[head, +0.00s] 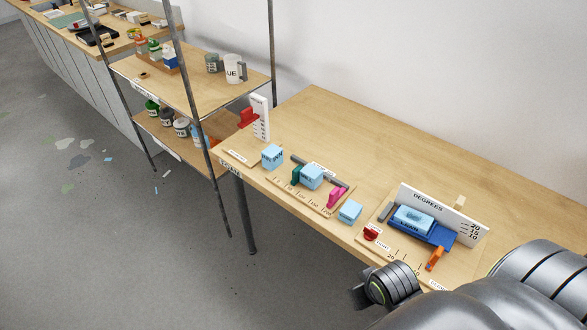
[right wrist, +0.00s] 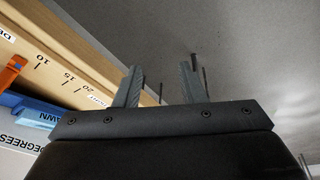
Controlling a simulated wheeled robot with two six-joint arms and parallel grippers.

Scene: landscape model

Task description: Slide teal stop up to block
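The teal stop (head: 296,175) stands on a marked wooden board (head: 325,209) on the table, left of a light blue block (head: 311,178). They appear very close; I cannot tell whether they touch. A magenta stop (head: 337,197) stands at the block's right. My right gripper (head: 359,291) is off the table's front edge in the head view, well away from the teal stop. In the right wrist view its fingers (right wrist: 160,86) are spread with nothing between them. My left gripper is not in view.
Loose light blue blocks stand left (head: 272,156) and right (head: 350,211) of the board. A red slider on a white upright scale (head: 260,118) is at far left. A blue tilting piece (head: 420,228), orange lever (head: 434,258) and DEGREES board (head: 455,218) stand right. The table's back is clear.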

